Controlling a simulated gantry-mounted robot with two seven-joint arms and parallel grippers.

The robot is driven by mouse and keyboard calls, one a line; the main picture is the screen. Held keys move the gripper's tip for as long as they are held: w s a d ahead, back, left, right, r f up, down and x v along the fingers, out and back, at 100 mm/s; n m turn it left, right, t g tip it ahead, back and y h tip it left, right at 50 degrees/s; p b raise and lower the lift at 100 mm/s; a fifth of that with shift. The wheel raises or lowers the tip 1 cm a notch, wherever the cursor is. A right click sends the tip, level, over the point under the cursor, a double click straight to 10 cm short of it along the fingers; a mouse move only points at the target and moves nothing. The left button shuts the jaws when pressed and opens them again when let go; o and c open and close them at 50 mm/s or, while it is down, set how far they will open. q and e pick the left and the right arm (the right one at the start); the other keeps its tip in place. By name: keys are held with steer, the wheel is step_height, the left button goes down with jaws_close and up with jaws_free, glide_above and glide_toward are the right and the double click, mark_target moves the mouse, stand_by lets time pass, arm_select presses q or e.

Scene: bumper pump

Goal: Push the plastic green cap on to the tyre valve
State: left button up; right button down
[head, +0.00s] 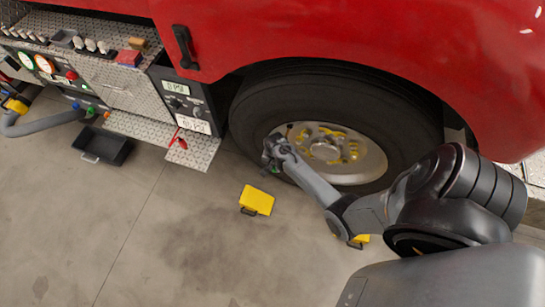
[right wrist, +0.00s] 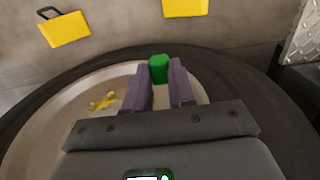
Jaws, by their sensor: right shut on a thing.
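The green cap (right wrist: 159,68) sits between the fingertips of my right gripper (right wrist: 160,82) in the right wrist view, and the gripper is shut on it. In the head view my right gripper (head: 271,158) is at the lower left edge of the truck wheel's rim (head: 365,168). The cap is too small to make out clearly there. The black tyre (head: 262,98) surrounds the rim, and it also shows in the right wrist view (right wrist: 245,95). I cannot make out the tyre valve in either view. My left gripper is not in view.
A yellow case (head: 257,199) lies on the concrete floor below the wheel. Another yellow case (head: 361,238) is partly hidden by my right arm. A black tray (head: 103,146) lies at the left, under the truck's control panel. The red fender (head: 340,35) overhangs the tyre.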

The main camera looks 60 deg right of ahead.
steer(key=w+d+b, duration=0.1)
steer(key=d+b, duration=0.3)
steer(key=d, duration=0.2)
steer(key=shift+w+b, duration=0.15)
steer(key=shift+b, duration=0.25)
steer(key=shift+d, duration=0.1)
steer(key=shift+w+d, duration=0.1)
steer(key=shift+d, duration=0.2)
stand_by(0.7)
steer(key=shift+p, duration=1)
stand_by(0.7)
steer(key=shift+w+d, duration=0.1)
steer(key=shift+d, duration=0.25)
stand_by(0.7)
steer(key=c, duration=0.9)
jaws_free()
steer(key=shift+o, duration=0.2)
